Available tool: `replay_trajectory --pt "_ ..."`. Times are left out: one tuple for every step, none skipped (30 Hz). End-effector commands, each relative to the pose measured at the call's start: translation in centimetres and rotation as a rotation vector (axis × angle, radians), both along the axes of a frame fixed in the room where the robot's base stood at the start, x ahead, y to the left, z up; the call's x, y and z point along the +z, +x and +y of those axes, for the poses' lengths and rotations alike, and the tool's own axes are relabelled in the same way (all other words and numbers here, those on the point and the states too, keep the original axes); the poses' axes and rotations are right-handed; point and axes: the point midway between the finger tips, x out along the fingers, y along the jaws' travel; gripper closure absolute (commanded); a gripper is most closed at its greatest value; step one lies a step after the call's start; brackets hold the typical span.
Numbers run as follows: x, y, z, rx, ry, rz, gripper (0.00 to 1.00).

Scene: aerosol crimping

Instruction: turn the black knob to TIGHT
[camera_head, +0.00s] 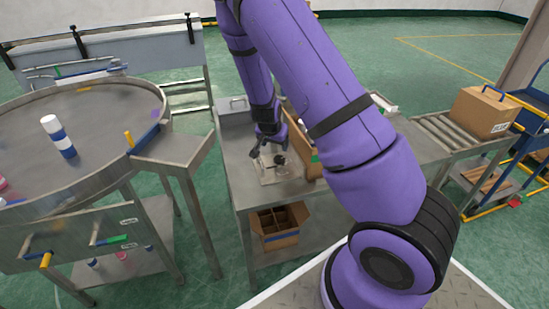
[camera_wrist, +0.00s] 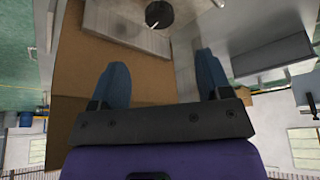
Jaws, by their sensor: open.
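The black knob (camera_wrist: 159,14) is a dark disc with a short white mark, at the top of the wrist view. It sits on a grey panel (camera_wrist: 120,28). I cannot read any TIGHT label. In the head view a small dark round shape, probably the knob (camera_head: 280,160), shows on a light plate (camera_head: 283,176) on the steel bench. My gripper (camera_wrist: 162,74) is open, its two blue fingers apart with nothing between them. The knob lies beyond the fingertips and apart from them. In the head view my gripper (camera_head: 266,145) is low over the plate, partly hidden by my arm.
A cardboard box (camera_head: 312,162) stands on the bench right beside the plate, partly behind my arm. A divided carton (camera_head: 278,228) is on the shelf below. A round table (camera_head: 95,105) with a blue-and-white can (camera_head: 59,137) is left. A roller conveyor (camera_head: 440,130) is right.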

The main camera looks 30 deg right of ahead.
Motion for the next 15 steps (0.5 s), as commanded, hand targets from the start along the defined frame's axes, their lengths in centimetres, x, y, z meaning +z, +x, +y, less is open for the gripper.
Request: replay_trajectory --pt "-0.2 0.0 -0.2 -0.002 -0.002 0.001 0.29" --pt "-0.4 0.1 -0.2 -0.002 -0.002 0.001 0.29" --pt "-0.7 0.1 -0.3 -0.001 -0.002 0.001 0.29" --pt "-0.9 0.2 -0.3 -0.001 -0.001 0.002 0.29" --pt "-1.1 0.2 -0.5 -0.002 -0.001 0.001 0.29" --pt "-1.6 0.3 -0.6 -0.002 -0.001 0.003 0.29" --pt "-1.9 0.4 -0.7 -0.002 0.000 0.002 0.29" --pt "-2.3 0.5 -0.9 -0.003 0.000 0.002 0.29" --pt "-2.8 0.5 -1.0 -0.003 0.000 0.003 0.29" --pt "-3.3 0.7 -1.2 -0.003 0.000 0.003 0.29" --pt "-3.7 0.8 -1.4 -0.004 0.000 0.002 0.29" --pt "-4.3 1.0 -1.5 -0.003 0.000 0.002 0.29" --pt "-4.7 1.0 -1.7 -0.004 0.001 0.002 0.29" --pt "-5.1 1.1 -1.8 -0.003 0.002 0.003 0.29" --pt "-5.8 1.3 -2.0 -0.003 0.000 0.003 0.29"
